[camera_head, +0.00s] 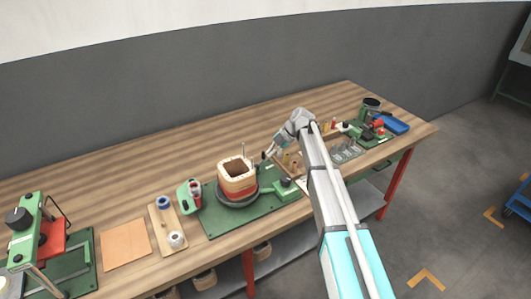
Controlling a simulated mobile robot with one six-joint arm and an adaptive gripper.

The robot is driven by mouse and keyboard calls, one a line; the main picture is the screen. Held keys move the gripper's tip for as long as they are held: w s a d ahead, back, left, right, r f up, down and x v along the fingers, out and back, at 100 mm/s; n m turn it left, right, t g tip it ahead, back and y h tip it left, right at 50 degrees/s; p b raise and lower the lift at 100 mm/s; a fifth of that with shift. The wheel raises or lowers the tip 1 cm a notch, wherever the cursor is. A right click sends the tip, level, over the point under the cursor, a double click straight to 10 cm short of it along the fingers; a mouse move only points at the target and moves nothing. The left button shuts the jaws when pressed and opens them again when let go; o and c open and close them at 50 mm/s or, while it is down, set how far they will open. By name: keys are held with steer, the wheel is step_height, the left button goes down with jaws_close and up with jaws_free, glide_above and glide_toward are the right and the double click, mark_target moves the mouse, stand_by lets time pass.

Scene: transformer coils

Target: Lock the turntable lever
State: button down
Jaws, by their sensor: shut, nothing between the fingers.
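The turntable (239,198) is a dark round disc on a green base plate (222,222) near the middle of the bench. A square coil (237,176) with a copper and red winding stands on it. A green block (285,188) sits on the right part of the plate. A thin upright rod shows behind the coil. A small dark-tipped part near my gripper may be the lever; it is too small to tell. My gripper (268,156) is shut and empty, just right of the coil and above the plate's back right corner. My arm hides part of the bench.
A green and red hand tool (189,195) lies left of the plate. Further left are a board with spools (168,224), a tan sheet (126,244) and a green-red machine (38,238). Another green machine and a blue tray (393,124) stand right. Bare wood lies behind.

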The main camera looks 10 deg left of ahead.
steer(key=shift+a, duration=0.1)
stand_by(0.3)
steer(key=shift+s+d, duration=0.2)
steer(key=shift+d, duration=0.5)
steer(key=shift+s+d, duration=0.15)
steer(key=shift+d, duration=0.35)
steer(key=shift+s+d, duration=0.15)
steer(key=shift+d, duration=0.35)
steer(key=w+p+v, duration=0.1)
steer(key=p+v, duration=0.7)
steer(key=v, duration=0.2)
steer(key=shift+w+d, duration=0.1)
